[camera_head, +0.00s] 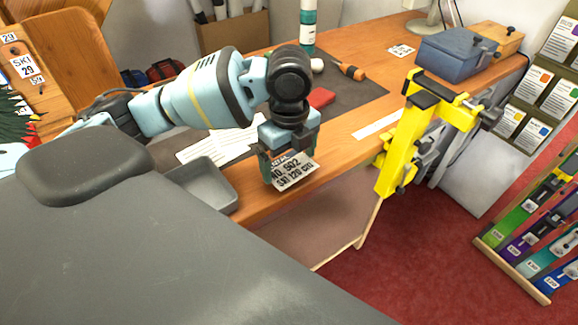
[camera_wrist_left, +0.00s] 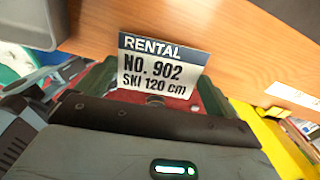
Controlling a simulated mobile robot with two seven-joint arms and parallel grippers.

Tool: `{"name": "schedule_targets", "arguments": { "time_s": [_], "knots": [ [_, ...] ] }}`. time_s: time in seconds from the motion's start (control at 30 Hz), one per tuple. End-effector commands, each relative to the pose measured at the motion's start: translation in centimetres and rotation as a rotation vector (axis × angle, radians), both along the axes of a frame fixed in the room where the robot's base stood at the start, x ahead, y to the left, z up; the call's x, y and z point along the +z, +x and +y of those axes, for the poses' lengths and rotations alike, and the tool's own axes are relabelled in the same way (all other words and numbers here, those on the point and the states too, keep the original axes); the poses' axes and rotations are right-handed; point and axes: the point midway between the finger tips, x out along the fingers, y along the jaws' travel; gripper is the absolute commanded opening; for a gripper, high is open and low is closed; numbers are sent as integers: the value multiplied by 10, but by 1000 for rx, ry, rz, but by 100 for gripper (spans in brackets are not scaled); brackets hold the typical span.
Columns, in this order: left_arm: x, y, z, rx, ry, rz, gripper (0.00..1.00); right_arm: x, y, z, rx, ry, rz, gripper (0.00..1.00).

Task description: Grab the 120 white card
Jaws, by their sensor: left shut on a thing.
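The white card (camera_head: 294,172) reads "NO. 902" and "SKI 120 cm". It also shows in the left wrist view (camera_wrist_left: 158,68), where a dark band on top reads "RENTAL". My left gripper (camera_head: 276,178) is shut on the card at the front edge of the wooden bench. In the left wrist view the card's lower edge sits between the fingers (camera_wrist_left: 150,100). The fingers hide part of the card in the head view. My right gripper is not in view; a yellow clamp-like stand (camera_head: 408,135) is at the right.
A grey tray (camera_head: 203,185) sits on the bench left of the card. White sheets (camera_head: 215,147), a red object (camera_head: 321,97) and an orange-handled tool (camera_head: 350,71) lie behind. A blue box (camera_head: 455,55) stands at the back right. Red floor (camera_head: 420,245) is open in front.

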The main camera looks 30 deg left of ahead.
Motion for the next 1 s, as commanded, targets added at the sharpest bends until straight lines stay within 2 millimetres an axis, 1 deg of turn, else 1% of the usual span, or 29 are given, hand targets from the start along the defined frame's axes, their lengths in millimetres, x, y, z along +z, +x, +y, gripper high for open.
{"name": "schedule_targets", "arguments": {
  "time_s": [0.03, 0.17, 0.4, 0.6, 0.7, 0.8, 1.0],
  "knots": [
    [6, -3, -6, -6, -2, -3, 73, 1, 1, 0, -1, 0, -3, 0],
    [7, -18, -32, -9, -3, -2, 73, 4, 3, 0, 0, 0, -9, 0],
    [13, -50, -85, -9, -3, -2, 73, 8, 7, -2, 3, -4, -21, 0],
    [16, -70, -118, -4, -2, -2, 73, 10, 9, -5, 10, -14, -27, 0],
    [17, -76, -128, -3, -2, -2, 73, 10, 9, -6, 12, -15, -28, 0],
    [18, -79, -134, -1, 0, -1, 73, 10, 9, -6, 11, -16, -29, 0],
    [17, -82, -138, 0, 1, 0, 73, 11, 10, -5, 10, -15, -29, 0]
  ]
}}
